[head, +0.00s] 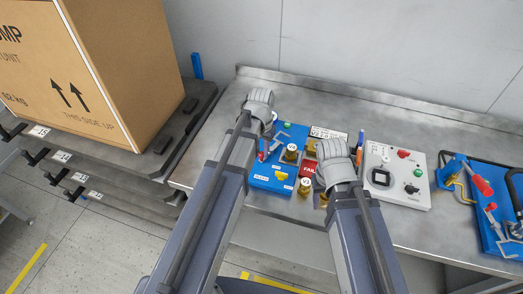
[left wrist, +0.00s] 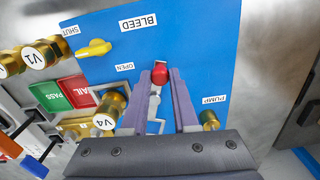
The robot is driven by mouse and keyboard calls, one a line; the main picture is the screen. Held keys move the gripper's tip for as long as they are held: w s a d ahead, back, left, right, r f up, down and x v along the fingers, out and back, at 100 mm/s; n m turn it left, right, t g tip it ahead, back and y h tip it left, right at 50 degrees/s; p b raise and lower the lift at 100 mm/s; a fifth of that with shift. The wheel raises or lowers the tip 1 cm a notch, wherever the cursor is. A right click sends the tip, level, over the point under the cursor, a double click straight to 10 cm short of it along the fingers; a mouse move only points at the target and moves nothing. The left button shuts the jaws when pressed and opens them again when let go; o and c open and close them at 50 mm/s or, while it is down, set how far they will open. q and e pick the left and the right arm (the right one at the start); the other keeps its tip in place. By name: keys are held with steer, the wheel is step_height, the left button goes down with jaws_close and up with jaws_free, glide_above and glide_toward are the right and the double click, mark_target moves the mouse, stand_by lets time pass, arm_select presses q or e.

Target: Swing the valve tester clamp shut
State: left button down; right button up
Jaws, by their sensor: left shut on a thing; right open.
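The valve tester is a blue panel (head: 262,179) with brass valves, a yellow lever and PASS and FAIL labels. It also shows in the left wrist view (left wrist: 205,45). My left gripper (left wrist: 160,85) is shut on a red-tipped handle (left wrist: 160,74) near the OPEN label, between valve V4 and the PUMP fitting. I take this for the clamp handle; the clamp's jaw is hidden by the gripper. In the head view my left gripper (head: 269,132) is over the panel's back left. My right gripper (head: 334,178) is open over the panel's right edge, its fingers mostly hidden by the wrist.
A white box (head: 408,195) with a red and a green button stands right of the panel. Further right is a blue board (head: 480,240) with red-handled parts. A big cardboard carton (head: 100,60) is at left on a dark rack. A wall closes the bench's back.

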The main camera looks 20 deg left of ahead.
stand_by(0.7)
arm_select(q)
steer(key=m, duration=0.1)
steer(key=w+a+m, duration=0.1)
steer(key=m, duration=0.1)
steer(key=shift+a, duration=0.25)
steer(key=m, duration=0.2)
steer(key=w+a+m, duration=0.1)
steer(key=m, duration=0.1)
steer(key=shift+w, duration=0.2)
steer(key=m, duration=0.1)
steer(key=w+m, duration=0.1)
steer(key=m, duration=0.1)
steer(key=shift+w+a+m, duration=0.25)
steer(key=shift+a+m, duration=0.05)
steer(key=shift+a, duration=0.1)
steer(key=shift+w+a+m, duration=0.1)
steer(key=shift+w+m, duration=0.3)
steer(key=shift+m, duration=0.45)
steer(key=shift+w+m, duration=0.35)
steer(key=shift+m, duration=0.5)
steer(key=shift+w, duration=0.1)
steer(key=c, duration=0.7)
jaws_free()
steer(key=shift+r, duration=0.1)
arm_select(e)
steer(key=shift+r, duration=0.1)
